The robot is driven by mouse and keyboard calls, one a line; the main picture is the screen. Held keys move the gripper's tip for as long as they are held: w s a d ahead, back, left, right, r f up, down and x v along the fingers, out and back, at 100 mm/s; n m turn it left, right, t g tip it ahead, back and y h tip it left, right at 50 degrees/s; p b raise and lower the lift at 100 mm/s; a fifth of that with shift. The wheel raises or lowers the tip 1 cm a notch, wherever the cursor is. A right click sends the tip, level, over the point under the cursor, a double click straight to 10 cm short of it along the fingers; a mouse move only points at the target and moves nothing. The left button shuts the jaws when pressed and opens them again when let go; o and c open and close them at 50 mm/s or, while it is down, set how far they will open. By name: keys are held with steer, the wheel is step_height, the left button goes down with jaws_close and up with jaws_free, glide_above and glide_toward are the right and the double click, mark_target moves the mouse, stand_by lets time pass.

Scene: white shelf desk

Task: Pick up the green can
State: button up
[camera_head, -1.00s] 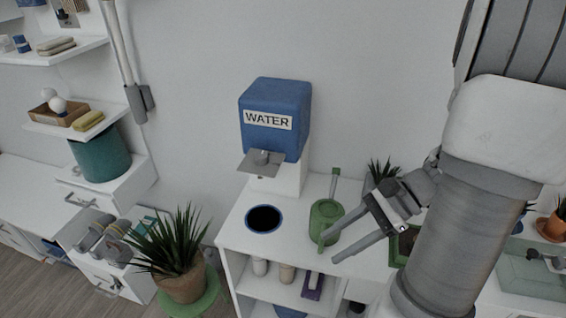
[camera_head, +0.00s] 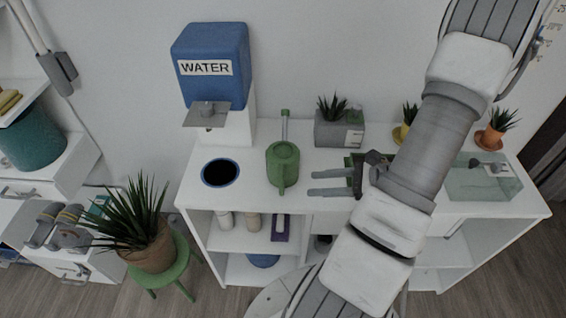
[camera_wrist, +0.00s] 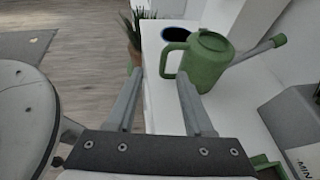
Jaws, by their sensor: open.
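The green can (camera_head: 283,164) is a watering can with a handle and a long spout. It stands upright on the white desk top (camera_head: 250,180), right of the dark round opening. It also shows in the wrist view (camera_wrist: 207,62), handle side toward me, just beyond the fingertips. My gripper (camera_head: 312,183) is open and empty. Its two fingers point left toward the can in the head view, with the tips near the can's lower right side. In the wrist view my gripper (camera_wrist: 161,85) has the can's handle ahead of the right finger. I cannot tell whether they touch.
A blue water dispenser (camera_head: 212,70) stands behind the blue-rimmed opening (camera_head: 220,172). A grey planter (camera_head: 338,130) sits at the back right of the can. A potted plant (camera_head: 152,250) on a green stool is at the front left. A clear tank (camera_head: 482,184) is at the right.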

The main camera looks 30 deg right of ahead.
mark_target(281, 182)
steer(key=x, duration=0.5)
steer(key=shift+w+a+f, duration=0.15)
steer(key=shift+a, duration=0.05)
steer(key=shift+w+d+b+x, duration=0.15)
steer(key=shift+b+x, duration=0.1)
steer(key=shift+x, duration=1.1)
steer(key=shift+w+d+b+x, duration=0.1)
steer(key=shift+d+b+x, duration=0.1)
steer(key=shift+x, duration=1.15)
steer(key=shift+f, duration=0.15)
jaws_close()
